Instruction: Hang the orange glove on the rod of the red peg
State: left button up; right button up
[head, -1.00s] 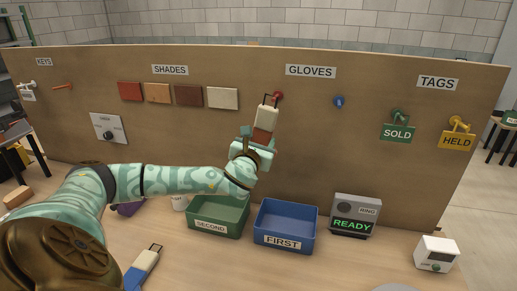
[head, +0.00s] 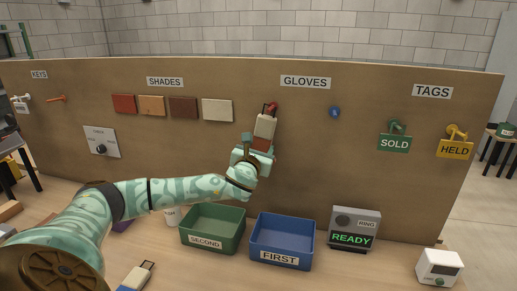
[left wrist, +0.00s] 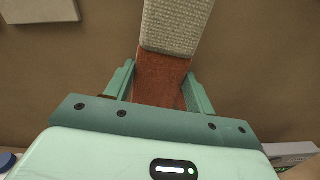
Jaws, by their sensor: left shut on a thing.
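The orange glove has a rust-orange part (left wrist: 160,78) at the bottom and a cream knit part (head: 265,126) above, with a dark loop at its top. My left gripper (head: 257,143) is shut on the orange part and holds the glove upright in front of the board. The left wrist view also shows the gripper (left wrist: 158,92) with a finger on each side of the orange part. The red peg (head: 273,105) is on the board under the GLOVES sign. The loop overlaps the peg in the head view; I cannot tell whether it is around the rod. My right gripper is not in view.
A blue peg (head: 335,112) is to the right, then green SOLD (head: 394,144) and yellow HELD (head: 455,148) tags. Below stand a green bin (head: 213,229), a blue bin (head: 282,241) and a READY box (head: 354,230). A blue and cream glove (head: 136,277) lies at the front.

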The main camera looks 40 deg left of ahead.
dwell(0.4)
pick_arm(q)
jog(key=o, duration=1.1)
jog(key=shift+s, duration=0.1)
jog(key=p+v, duration=0.2)
jog(key=v, duration=1.4)
